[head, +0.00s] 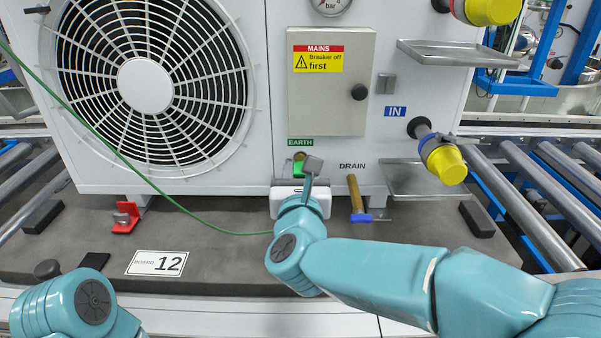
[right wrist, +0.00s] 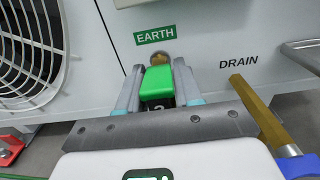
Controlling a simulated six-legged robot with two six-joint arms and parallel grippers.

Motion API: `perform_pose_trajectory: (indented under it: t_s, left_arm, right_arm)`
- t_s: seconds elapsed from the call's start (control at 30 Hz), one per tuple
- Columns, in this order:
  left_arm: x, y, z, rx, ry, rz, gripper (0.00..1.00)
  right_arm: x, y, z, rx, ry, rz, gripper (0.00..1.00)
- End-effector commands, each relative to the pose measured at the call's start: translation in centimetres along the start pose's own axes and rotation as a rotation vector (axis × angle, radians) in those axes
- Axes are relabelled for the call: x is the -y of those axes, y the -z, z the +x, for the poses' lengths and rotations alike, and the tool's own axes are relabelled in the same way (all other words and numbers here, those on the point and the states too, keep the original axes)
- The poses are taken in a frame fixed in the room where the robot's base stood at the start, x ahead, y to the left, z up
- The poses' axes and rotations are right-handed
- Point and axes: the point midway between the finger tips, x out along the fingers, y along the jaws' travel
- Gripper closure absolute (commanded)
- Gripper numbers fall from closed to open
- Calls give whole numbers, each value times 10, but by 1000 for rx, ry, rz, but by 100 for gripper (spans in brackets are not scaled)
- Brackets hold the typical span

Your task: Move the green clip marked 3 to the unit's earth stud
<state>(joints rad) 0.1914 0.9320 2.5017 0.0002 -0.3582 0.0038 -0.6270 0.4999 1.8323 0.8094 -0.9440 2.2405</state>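The green clip (right wrist: 157,84) sits between the two fingers of my right gripper (right wrist: 159,68), which press on its sides. A dark part below it bears a white mark, partly hidden by the gripper body, so I cannot read it surely. The brass earth stud (right wrist: 160,58) shows just beyond the clip, under the EARTH label (right wrist: 155,35). The clip's far end is at or very near the stud; I cannot tell if they touch. In the head view, the clip (head: 298,171) is partly hidden behind my right wrist. My left arm shows at the lower left, its gripper out of view.
A brass-coloured drain pipe with a blue end (head: 356,196) stands close to the right of my gripper. A green cable (head: 150,185) runs from the upper left towards it. A metal tray (head: 424,179) and a red bracket (head: 126,218) flank the unit's base.

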Motion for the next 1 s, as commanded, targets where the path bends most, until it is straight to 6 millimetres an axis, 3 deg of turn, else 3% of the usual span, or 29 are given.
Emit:
perform_pose_trajectory:
  t_s: [0.03, 0.07, 0.37, 0.5, 1.0]
  left_arm:
    - [0, 0, 0, 0, 0, 0, 57]
    - [0, 0, 0, 0, 0, 0, 57]
    - [0, 0, 0, -1, 0, -1, 57]
    - [3, 11, -4, -32, 1, -14, 57]
    - [1, 7, -10, -20, 2, -18, 57]
  right_arm:
    - [0, 0, 0, 1, 1, 0, 49]
    - [0, 0, 0, 1, 1, 0, 39]
    - [0, 0, 0, 0, 0, 0, 39]
    - [0, 0, 0, 0, 0, 0, 39]
    - [-1, -2, -104, 2, -3, 0, 39]
